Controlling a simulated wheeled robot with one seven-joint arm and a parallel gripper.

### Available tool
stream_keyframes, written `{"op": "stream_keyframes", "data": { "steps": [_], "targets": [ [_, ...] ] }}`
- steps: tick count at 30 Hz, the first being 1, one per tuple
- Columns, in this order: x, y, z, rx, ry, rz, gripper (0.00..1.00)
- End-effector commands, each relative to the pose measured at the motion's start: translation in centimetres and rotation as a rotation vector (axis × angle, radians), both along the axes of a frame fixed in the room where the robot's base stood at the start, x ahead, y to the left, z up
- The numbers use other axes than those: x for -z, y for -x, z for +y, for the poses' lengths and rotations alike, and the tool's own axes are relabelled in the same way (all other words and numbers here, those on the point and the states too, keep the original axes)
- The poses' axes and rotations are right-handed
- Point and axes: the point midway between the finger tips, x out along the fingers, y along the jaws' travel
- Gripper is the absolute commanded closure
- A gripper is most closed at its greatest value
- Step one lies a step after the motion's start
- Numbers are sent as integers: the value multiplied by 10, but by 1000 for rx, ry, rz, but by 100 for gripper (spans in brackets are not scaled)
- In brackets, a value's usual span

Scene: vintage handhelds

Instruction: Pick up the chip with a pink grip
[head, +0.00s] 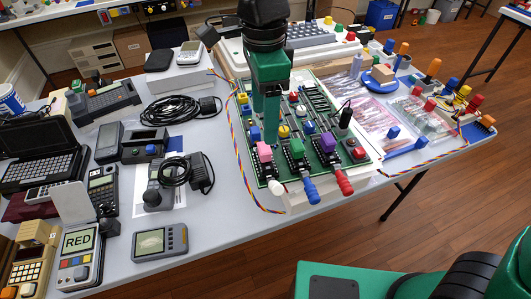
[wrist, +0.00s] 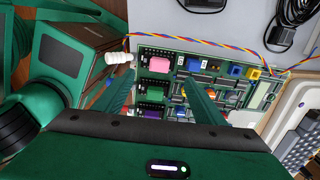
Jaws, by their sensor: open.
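The chip with a pink grip (head: 264,151) sits on the green circuit board (head: 318,85) near its front left corner. It also shows in the wrist view (wrist: 158,64), near the board's upper left end. My gripper (head: 265,126) is open and points down over the board, just behind the pink grip in the head view. In the wrist view its two green fingers (wrist: 160,80) are spread, one toward each side of the pink grip, with nothing held between them. Whether a finger touches the chip cannot be told.
A purple grip (head: 328,142), a yellow block (head: 284,131) and a blue block (head: 255,134) stand close by on the board. White, blue (head: 311,190) and red plugs stick out at its front edge. A multicoloured ribbon cable (head: 236,150) runs along its left side.

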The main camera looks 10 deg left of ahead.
Motion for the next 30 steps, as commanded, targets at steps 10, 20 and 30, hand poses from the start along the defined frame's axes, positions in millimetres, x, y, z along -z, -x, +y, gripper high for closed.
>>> {"op": "stream_keyframes", "data": {
  "steps": [10,20,30],
  "targets": [
    [46,1,-1,1,3,2,36],
    [76,3,-1,0,3,3,36],
    [104,3,-1,1,1,1,36]
  ]
}}
